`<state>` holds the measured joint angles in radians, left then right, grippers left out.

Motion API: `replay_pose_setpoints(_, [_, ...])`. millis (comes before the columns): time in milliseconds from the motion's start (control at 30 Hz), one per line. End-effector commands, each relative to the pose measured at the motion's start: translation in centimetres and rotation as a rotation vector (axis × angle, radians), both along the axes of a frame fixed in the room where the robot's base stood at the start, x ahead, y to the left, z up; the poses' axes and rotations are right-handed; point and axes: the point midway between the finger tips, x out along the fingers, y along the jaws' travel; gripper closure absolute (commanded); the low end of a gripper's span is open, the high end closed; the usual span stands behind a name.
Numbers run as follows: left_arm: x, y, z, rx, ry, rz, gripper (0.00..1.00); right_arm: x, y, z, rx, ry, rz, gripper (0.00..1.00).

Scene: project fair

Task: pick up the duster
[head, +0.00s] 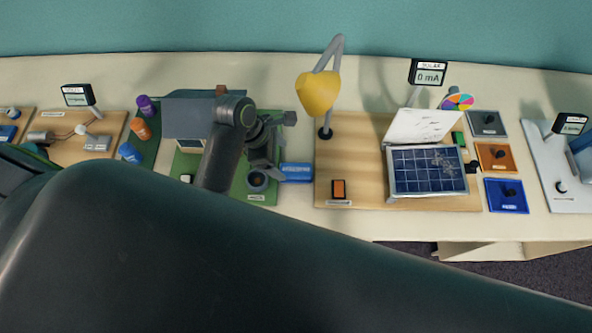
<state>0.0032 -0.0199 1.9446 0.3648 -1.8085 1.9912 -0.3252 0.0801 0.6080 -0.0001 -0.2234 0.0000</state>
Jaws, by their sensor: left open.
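A flat blue item with pale lettering (296,172) lies between the green board and the wooden solar board; it may be the duster, but I cannot tell for sure. My left gripper (264,160) is open over the right part of the green board, just left of the blue item. Its fingers are dark and small here, and I see nothing held between them. My right gripper is not in view.
A yellow lamp (318,93) and a solar panel (430,170) with grey patches stand on the wooden board (355,135). My dark arm covers the foreground.

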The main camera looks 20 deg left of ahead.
Motion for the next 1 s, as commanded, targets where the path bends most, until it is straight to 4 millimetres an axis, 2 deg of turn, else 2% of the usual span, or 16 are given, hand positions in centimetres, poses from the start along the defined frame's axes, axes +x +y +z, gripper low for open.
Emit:
replay_pose_setpoints(67, [0.1,-0.6,-1.3,-0.002,0.004,0.001,0.24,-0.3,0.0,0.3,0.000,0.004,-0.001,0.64])
replay_pose_setpoints(133, [0.3,-1.0,-2.4,-0.001,0.004,0.000,0.24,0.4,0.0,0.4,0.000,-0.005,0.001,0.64])
replay_pose_setpoints(300, [0.5,-1.6,-3.9,0.000,0.001,0.001,0.24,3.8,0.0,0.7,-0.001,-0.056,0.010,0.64])
replay_pose_setpoints(400, [0.6,-1.7,-4.2,0.000,-0.001,-0.001,0.24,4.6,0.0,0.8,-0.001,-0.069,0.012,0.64])
replay_pose_setpoints(567, [0.8,-2.2,-5.0,0.000,0.001,0.001,0.24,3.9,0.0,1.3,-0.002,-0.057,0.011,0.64])
replay_pose_setpoints(767, [1.2,-3.3,-7.1,-0.001,0.002,-0.001,0.24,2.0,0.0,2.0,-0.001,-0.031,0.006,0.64])
replay_pose_setpoints(1000, [1.4,-3.9,-8.7,0.001,-0.001,-0.001,0.24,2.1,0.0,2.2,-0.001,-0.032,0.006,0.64])
